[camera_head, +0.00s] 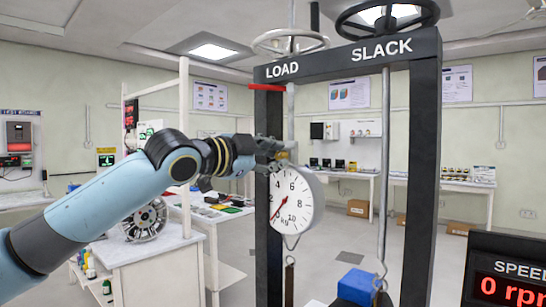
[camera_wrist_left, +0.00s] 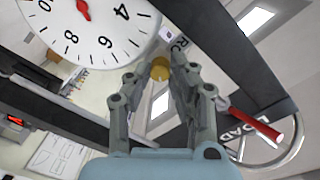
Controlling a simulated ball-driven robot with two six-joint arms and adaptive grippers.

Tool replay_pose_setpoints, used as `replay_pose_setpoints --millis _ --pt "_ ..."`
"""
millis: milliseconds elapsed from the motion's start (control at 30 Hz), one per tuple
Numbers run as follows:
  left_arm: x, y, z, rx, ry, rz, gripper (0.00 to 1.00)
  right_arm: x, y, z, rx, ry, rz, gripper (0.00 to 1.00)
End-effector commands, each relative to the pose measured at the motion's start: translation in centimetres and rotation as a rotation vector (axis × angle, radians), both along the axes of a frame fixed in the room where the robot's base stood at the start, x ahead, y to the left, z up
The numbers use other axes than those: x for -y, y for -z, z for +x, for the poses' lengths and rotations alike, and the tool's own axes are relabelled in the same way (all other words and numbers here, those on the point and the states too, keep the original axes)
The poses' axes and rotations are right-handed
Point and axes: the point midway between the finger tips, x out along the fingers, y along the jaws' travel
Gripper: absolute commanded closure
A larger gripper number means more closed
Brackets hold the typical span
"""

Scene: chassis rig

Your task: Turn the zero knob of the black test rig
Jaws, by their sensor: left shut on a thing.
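The black test rig (camera_head: 425,170) is a tall frame marked LOAD and SLACK on its crossbar. A round white dial (camera_head: 297,200) with a red needle hangs under the LOAD side; the dial also shows at the top left of the left wrist view (camera_wrist_left: 85,32). The zero knob (camera_wrist_left: 160,69) is a small brass-coloured disc beside the dial's edge. My left gripper (camera_head: 277,154) is at the dial's top; in the left wrist view its fingertips (camera_wrist_left: 160,75) are closed on the knob from both sides. The knob is hidden in the head view. My right gripper is out of view.
Two handwheels, one pale (camera_head: 290,40) and one black (camera_head: 388,18), top the rig. A red bar (camera_head: 265,87) sticks out at the upper left post. A blue block (camera_head: 355,285) is low between the posts. A speed display (camera_head: 508,280) stands at right.

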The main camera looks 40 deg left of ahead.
Motion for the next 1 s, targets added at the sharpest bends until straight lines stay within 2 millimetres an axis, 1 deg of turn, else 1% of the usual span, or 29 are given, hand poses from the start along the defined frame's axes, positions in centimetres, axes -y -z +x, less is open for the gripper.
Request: replay_pose_setpoints --millis 100,133,300,500,567,667,767,1000 --pt "0.0 -0.2 0.0 0.006 0.001 0.0 1.0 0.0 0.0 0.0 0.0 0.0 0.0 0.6" --pt "0.0 -0.2 0.0 0.006 0.001 0.0 0.78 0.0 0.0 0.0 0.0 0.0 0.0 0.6" --pt "0.0 -0.2 0.0 0.003 0.001 0.0 0.56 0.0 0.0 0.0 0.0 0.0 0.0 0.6" --pt "0.0 -0.1 0.0 0.002 0.001 -0.001 0.56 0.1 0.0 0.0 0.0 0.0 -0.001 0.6" --pt "0.0 -0.1 0.0 0.002 0.001 -0.001 0.56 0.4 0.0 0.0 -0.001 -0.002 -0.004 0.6" --pt "0.0 -0.8 0.0 0.003 0.001 0.0 0.56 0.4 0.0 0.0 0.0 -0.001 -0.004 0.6" --pt "0.0 -2.5 0.0 0.006 0.0 0.0 0.56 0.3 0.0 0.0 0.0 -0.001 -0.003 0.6" --pt "0.0 -7.5 0.0 0.008 0.0 -0.001 0.56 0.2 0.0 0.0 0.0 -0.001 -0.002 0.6"
